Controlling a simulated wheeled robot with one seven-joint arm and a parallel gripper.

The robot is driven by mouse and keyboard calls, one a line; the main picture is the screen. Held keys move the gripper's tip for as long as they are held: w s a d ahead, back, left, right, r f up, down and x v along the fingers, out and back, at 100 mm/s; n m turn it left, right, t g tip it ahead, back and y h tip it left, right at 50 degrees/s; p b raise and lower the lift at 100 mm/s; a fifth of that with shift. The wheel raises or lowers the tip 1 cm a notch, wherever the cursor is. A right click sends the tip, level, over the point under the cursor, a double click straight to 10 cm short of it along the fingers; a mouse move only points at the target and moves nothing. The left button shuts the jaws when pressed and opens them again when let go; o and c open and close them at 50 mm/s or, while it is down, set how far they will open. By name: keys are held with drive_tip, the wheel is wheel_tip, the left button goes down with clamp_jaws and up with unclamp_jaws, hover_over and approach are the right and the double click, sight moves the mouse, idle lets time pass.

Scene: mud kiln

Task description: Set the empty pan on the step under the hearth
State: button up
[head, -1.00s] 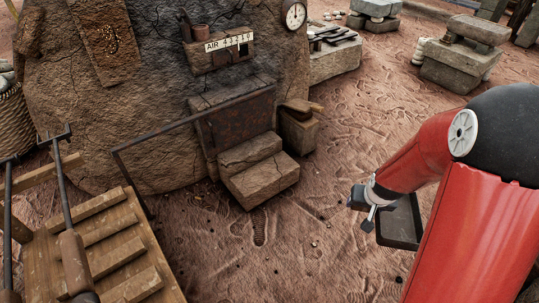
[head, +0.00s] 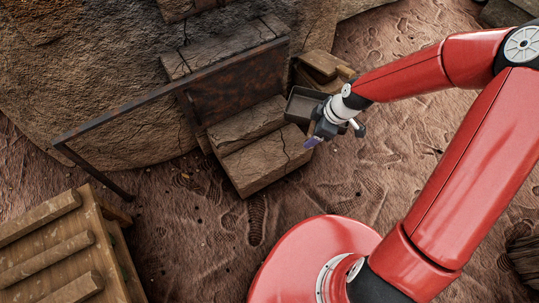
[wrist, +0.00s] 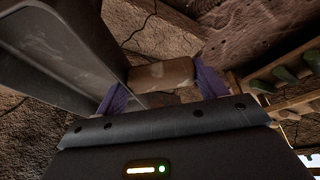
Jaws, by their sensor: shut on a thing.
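The pan (head: 306,101) is a dark grey, shallow, rectangular tray and looks empty. My gripper (head: 314,138) is shut on it and holds it over the right side of the stone step (head: 265,162). The step is a pale, cracked block below the hearth's rusty iron door (head: 233,88). In the wrist view the pan (wrist: 62,48) fills the upper left, tilted in that picture. The purple fingers stand apart with a tan piece between them; I cannot tell whether it is the handle. The gap between pan and step is unclear.
A dark metal bar (head: 120,119) runs from the door to the left. A wooden slatted stand (head: 45,240) is at lower left. A stone block with wood (head: 322,68) stands right of the hearth. The step's top looks bare. Footprinted ground lies in front.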

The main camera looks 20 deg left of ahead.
drive_tip(key=s+a+f+n+g+h+b, duration=0.1)
drive_tip(key=s+a+f+n+g+b, duration=0.15)
drive_tip(key=a+n, duration=0.65)
wheel_tip(320, 180, down, 19)
drive_tip(key=n+b, duration=0.1)
drive_tip(key=b, duration=0.2)
drive_tip(key=shift+s+d+g+h, duration=0.2)
drive_tip(key=shift+d+g+h, duration=0.1)
drive_tip(key=shift+d+g, duration=0.15)
drive_tip(key=shift+f+b, duration=0.1)
drive_tip(key=shift+b, duration=0.25)
drive_tip(key=o, duration=1.4)
